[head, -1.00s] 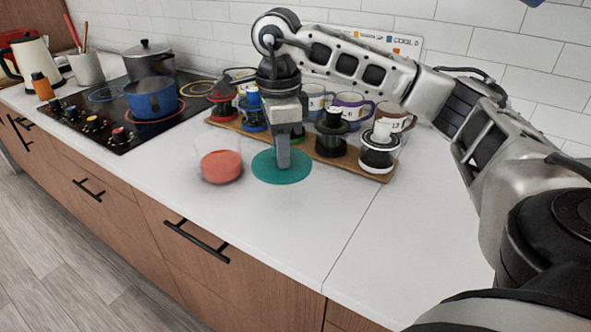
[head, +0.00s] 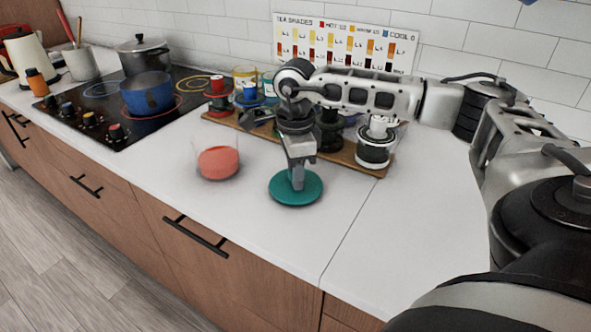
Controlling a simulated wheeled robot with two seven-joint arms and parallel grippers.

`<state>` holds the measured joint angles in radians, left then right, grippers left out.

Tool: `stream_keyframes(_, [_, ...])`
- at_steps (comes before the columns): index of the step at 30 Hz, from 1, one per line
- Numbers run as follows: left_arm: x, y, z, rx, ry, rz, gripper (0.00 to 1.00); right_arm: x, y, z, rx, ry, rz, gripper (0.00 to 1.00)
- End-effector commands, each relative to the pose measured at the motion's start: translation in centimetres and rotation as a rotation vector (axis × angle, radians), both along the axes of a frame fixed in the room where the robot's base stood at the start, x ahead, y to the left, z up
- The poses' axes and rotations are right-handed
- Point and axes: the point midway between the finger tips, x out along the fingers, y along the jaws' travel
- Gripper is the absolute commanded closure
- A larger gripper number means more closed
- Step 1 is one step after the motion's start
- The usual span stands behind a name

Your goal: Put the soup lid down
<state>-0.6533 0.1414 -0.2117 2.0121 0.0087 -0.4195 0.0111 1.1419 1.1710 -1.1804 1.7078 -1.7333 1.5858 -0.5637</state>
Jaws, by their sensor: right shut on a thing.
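A round teal lid (head: 296,189) is at the white counter in the head view, right of the soup container. My right gripper (head: 298,182) points down at its middle and is shut on it, the grip partly hidden by the fingers. The lid looks level and very low over the counter; I cannot tell whether it touches. The clear soup container (head: 218,160) with red soup stands open to the left. My left gripper is not in view.
A wooden board (head: 350,158) with mugs and drip stands lies behind the gripper. A stove (head: 110,115) with a blue pot (head: 149,94) and a dark pot (head: 146,56) is at left. The counter (head: 300,240) in front is clear.

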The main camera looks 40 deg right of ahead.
Motion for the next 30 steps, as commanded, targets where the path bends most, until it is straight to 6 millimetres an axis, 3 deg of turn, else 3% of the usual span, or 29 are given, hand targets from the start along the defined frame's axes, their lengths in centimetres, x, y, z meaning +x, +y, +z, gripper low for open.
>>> stream_keyframes(2, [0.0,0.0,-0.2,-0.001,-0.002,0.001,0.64,0.0,0.0,-0.4,0.000,0.000,0.000,0.94])
stream_keyframes(3, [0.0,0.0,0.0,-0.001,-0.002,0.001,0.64,0.0,0.0,-0.2,0.000,0.000,0.000,0.62])
stream_keyframes(4, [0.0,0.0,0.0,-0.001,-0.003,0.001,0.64,0.0,0.0,-0.2,0.000,0.000,0.000,0.53])
stream_keyframes(5, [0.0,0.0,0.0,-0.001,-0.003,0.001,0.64,0.0,0.0,-0.2,0.000,0.000,0.000,0.51])
stream_keyframes(17, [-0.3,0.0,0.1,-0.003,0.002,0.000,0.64,0.1,0.0,0.8,0.001,-0.003,0.000,0.51])
stream_keyframes(30, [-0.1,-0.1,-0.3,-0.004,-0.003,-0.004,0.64,0.1,0.1,9.6,0.002,-0.003,0.002,0.51])
